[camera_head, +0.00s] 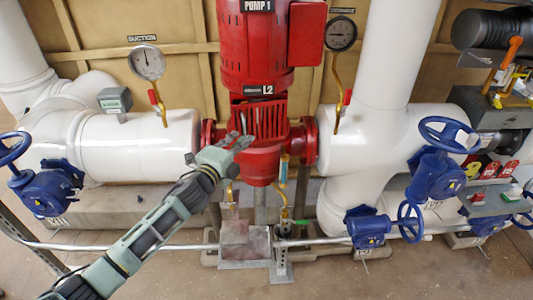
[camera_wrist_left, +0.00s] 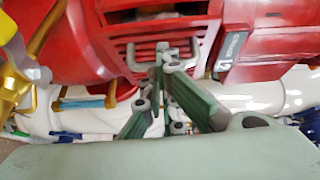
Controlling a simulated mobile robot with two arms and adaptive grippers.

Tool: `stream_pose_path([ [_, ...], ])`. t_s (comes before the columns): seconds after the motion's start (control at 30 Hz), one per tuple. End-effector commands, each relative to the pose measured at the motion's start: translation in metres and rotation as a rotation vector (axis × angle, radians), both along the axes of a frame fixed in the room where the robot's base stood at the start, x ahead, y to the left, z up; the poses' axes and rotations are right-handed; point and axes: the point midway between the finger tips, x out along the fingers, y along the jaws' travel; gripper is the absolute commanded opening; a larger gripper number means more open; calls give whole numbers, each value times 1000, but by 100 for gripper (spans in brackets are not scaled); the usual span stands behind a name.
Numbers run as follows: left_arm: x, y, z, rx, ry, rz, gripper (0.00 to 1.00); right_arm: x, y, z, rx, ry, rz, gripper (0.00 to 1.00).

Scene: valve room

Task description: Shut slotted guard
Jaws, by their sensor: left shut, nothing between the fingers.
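The red slotted guard (camera_head: 268,121) is on the front of the red pump, below the L2 label. It also shows in the left wrist view (camera_wrist_left: 122,48), with a grey U-shaped handle (camera_wrist_left: 165,50) on it. I cannot tell whether the guard sits flush with the housing. My left gripper (camera_head: 243,142) is in front of the guard's lower left part. In the left wrist view its green fingers (camera_wrist_left: 163,78) are shut and empty, their tips close to the handle. I cannot tell whether they touch it. My right gripper is not in view.
White pipes (camera_head: 150,145) run to both sides of the pump (camera_head: 252,45). Blue valves stand at left (camera_head: 47,190) and right (camera_head: 437,172). A gauge (camera_head: 147,62) on a brass stem stands left of the pump, another (camera_head: 341,35) right. A thin pipe crosses low in front.

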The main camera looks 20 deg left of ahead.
Motion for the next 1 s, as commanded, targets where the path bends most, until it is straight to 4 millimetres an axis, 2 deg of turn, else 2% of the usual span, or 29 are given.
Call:
stream_pose_path([
  [0.2,3,5,0,0,1,0,0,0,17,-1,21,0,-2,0],
  [0.33,5,7,0,0,0,0,0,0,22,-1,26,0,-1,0],
  [1.0,11,14,0,0,1,0,0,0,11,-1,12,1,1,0],
])
